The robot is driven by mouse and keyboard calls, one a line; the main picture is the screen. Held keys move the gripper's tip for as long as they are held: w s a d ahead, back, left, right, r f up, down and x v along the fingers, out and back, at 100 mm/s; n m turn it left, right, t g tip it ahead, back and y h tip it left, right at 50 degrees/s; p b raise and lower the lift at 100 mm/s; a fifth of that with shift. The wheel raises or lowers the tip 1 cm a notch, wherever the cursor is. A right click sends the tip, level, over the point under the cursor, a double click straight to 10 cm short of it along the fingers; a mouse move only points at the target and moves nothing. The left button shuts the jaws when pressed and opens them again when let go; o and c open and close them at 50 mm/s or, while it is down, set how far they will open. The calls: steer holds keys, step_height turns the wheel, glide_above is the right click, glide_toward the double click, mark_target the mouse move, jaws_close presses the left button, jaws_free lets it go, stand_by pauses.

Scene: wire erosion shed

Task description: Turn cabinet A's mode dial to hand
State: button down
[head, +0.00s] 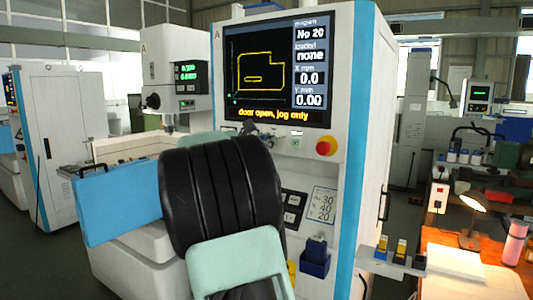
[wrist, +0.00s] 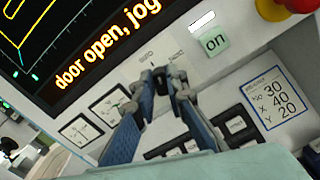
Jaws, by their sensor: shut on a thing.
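Cabinet A (head: 345,150) is the white and blue machine in front of me, with a letter A at its upper left. Its screen (head: 277,70) reads "door open, jog only". In the wrist view, the mode dial (wrist: 159,71) is a small dark knob on the white panel below the screen. My gripper (wrist: 161,82) has its two blue-padded fingers closed on the dial, one on each side. Small lettering around the dial is too faint to tell where it points.
A blue panel (head: 120,200) juts out at the left. A bench (head: 470,265) with a lit lamp (head: 473,202) stands at the right.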

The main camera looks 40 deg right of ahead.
steer(key=m+b, duration=0.6)
steer(key=b, duration=0.1)
steer(key=m+b, duration=0.3)
steer(key=b, duration=0.1)
steer(key=shift+s+d+f+m, duration=0.1)
steer(key=shift+s+f+m, duration=0.1)
steer(key=shift+f+m, duration=0.1)
steer(key=c, duration=1.9)
jaws_free()
steer(key=shift+c, duration=0.2)
steer(key=shift+r, duration=0.1)
steer(key=v, duration=1.2)
